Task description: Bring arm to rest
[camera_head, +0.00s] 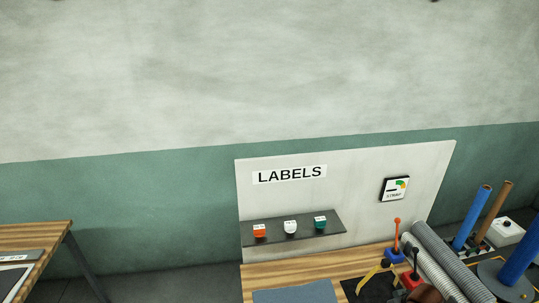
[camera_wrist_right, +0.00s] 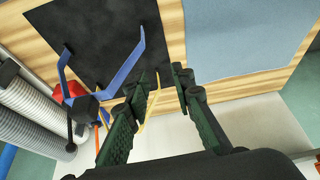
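My right gripper (camera_wrist_right: 161,82) shows in the right wrist view with its two dark green fingers apart. A thin yellow strip (camera_wrist_right: 151,105) shows in the gap between the fingers; no finger is visibly closed on it. Beyond the fingertips are a black mat (camera_wrist_right: 95,35) and a blue-grey mat (camera_wrist_right: 240,40) on the wooden table. A blue two-pronged tool (camera_wrist_right: 128,68) shows left of the fingers, apart from them. I cannot make out my right gripper in the head view. My left gripper is in neither view.
The wooden table (camera_head: 310,268) carries a blue tool with an orange lever (camera_head: 396,238), a red one (camera_head: 411,279) and grey ribbed tubes (camera_head: 440,262). Behind it, a white LABELS board (camera_head: 350,180) holds a dark shelf (camera_head: 272,231). Another table (camera_head: 40,234) stands left, with floor between.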

